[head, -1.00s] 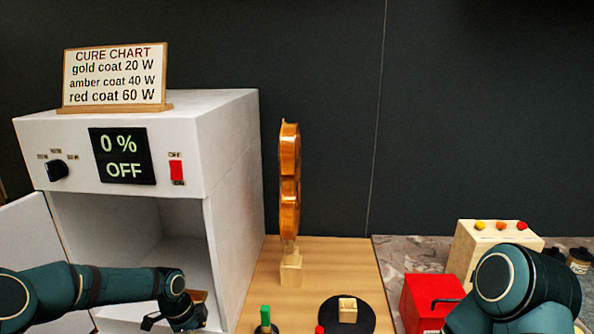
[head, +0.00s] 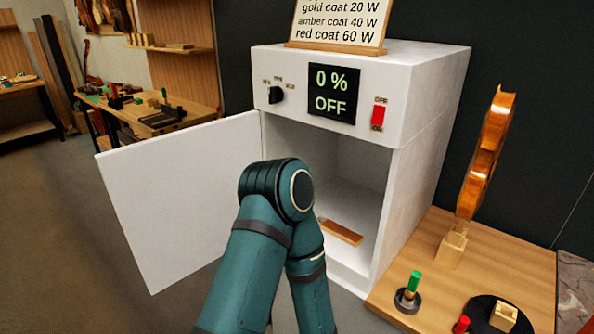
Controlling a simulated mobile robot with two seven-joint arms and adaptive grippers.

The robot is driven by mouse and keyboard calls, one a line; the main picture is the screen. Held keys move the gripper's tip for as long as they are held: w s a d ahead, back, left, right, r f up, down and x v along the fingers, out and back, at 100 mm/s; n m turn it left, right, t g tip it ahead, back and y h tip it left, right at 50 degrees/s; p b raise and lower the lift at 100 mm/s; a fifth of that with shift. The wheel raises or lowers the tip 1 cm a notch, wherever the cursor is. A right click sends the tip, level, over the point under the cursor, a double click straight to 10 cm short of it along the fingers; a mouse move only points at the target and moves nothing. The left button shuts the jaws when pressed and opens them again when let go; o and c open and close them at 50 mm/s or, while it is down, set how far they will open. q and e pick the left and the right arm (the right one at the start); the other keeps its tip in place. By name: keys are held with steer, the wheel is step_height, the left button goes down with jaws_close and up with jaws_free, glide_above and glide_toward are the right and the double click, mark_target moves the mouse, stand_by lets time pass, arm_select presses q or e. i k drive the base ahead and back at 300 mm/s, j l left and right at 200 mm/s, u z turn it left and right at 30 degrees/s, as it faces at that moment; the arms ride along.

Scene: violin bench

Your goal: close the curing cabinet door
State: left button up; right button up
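The curing cabinet (head: 420,110) is a white box standing left of the wooden bench. Its white door (head: 180,205) stands wide open, swung out to the left from the cabinet's left edge. The inside is bare except for a flat reddish-brown wooden piece (head: 341,231) on its floor. One of my arms, apparently the left, bends up in front of the opening, between the door and the bench, and hides part of the door's hinge side and the opening. My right gripper is not in view.
The cabinet's front has a black dial (head: 276,95), a display (head: 333,93) reading 0 % OFF and a red switch (head: 378,116). A chart (head: 340,22) stands on top. A violin body (head: 487,150) stands upright on the bench at right. Open floor (head: 60,240) lies left of the door.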

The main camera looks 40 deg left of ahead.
mark_target(173, 198)
steer(key=z, duration=0.9)
steer(key=j+z, duration=0.1)
steer(key=z, duration=0.35)
steer(key=k+z, duration=0.1)
steer(key=z, duration=0.85)
steer(key=k, duration=2.85)
steer(key=k+u, duration=0.1)
steer(key=u, duration=0.3)
steer(key=k+j+u, duration=0.1)
steer(key=u, duration=0.3)
steer(key=j+u, duration=0.1)
steer(key=u, duration=0.3)
steer(key=k+j, duration=0.05)
